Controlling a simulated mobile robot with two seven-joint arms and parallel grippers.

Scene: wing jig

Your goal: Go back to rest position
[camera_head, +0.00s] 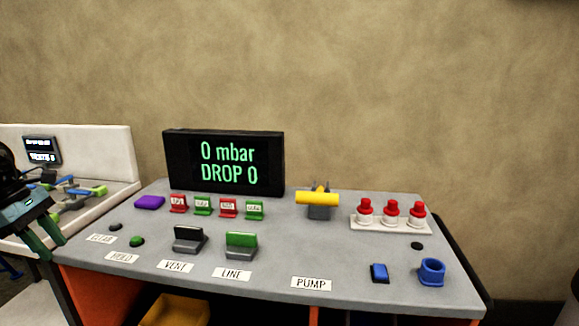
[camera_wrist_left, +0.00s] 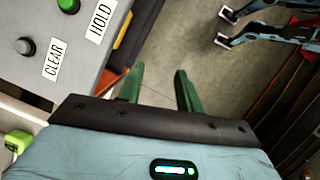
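My left gripper (camera_head: 42,242) is at the left edge of the head view, beside the console's left end. Its two green fingers also show in the left wrist view (camera_wrist_left: 158,85). They are apart with only floor between them, so it is open and empty. The grey console (camera_head: 290,220) carries a black display (camera_head: 224,162) reading "0 mbar DROP 0". My right gripper is not seen in the head view. In the left wrist view, a blue-grey limb with white-tipped ends (camera_wrist_left: 228,28) shows at the top right; I cannot tell what it belongs to.
On the console are a yellow-handled valve (camera_head: 317,198), red-capped bottles (camera_head: 391,212), a blue cup (camera_head: 431,271), a grey VENT switch (camera_head: 189,239) and a green LINE switch (camera_head: 240,245). A yellow bin (camera_head: 176,309) sits below. A white bench (camera_head: 105,160) stands at left.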

